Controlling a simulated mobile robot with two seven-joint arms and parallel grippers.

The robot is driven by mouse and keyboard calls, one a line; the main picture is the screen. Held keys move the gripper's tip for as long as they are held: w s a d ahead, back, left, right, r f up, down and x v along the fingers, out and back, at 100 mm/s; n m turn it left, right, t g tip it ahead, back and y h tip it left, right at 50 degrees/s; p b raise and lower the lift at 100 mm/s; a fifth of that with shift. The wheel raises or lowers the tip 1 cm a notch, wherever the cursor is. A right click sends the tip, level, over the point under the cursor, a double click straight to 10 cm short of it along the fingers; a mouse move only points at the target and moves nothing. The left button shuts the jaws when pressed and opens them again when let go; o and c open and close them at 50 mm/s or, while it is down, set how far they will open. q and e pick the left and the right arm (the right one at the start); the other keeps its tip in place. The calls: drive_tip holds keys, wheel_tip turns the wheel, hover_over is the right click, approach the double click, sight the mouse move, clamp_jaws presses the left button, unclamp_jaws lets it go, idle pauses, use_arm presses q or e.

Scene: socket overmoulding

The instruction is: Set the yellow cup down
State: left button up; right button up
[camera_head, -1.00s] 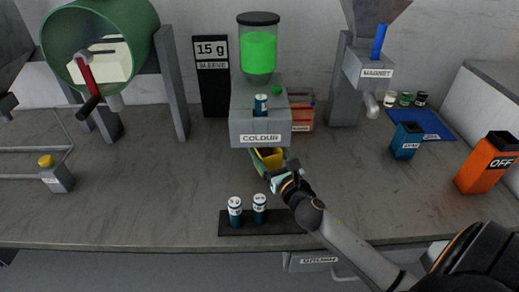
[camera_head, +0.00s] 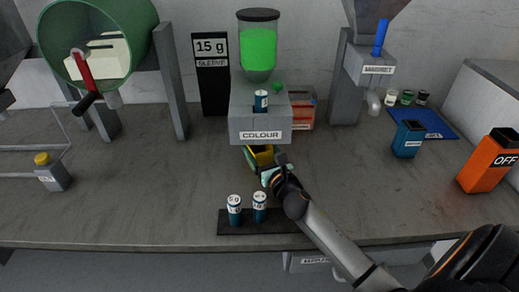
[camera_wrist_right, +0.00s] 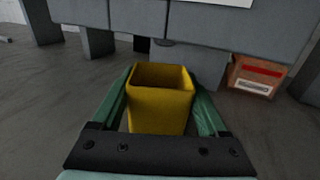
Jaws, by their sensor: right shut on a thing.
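The yellow cup (camera_wrist_right: 160,106) is a square, open-topped container, and its inside looks empty. My right gripper (camera_wrist_right: 162,110) is shut on it, with a green finger along each side. In the head view the cup (camera_head: 263,155) is at the front of the grey COLOUR machine (camera_head: 260,137), partly hidden by its housing and my right gripper (camera_head: 262,158). I cannot tell whether the cup's bottom touches the table. My left gripper is not in view.
A dark rack (camera_head: 288,227) with two blue-and-white cylinders stands at the table's front. An orange-red box (camera_head: 302,110) is right of the COLOUR machine. A blue container (camera_head: 408,140) and an orange OFF box (camera_head: 490,162) stand farther right.

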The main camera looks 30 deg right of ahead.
drive_tip(key=o, duration=1.4)
drive_tip(key=shift+f, duration=0.1)
drive_tip(key=shift+c, duration=0.2)
drive_tip(key=shift+r+p, duration=0.3)
drive_tip(key=s, duration=0.4)
drive_tip(key=s+a, duration=0.1)
drive_tip(key=s, duration=0.3)
drive_tip(key=s+a, duration=0.1)
drive_tip(key=s, duration=0.3)
drive_tip(key=shift+f+b, duration=0.1)
drive_tip(key=shift+b, duration=0.25)
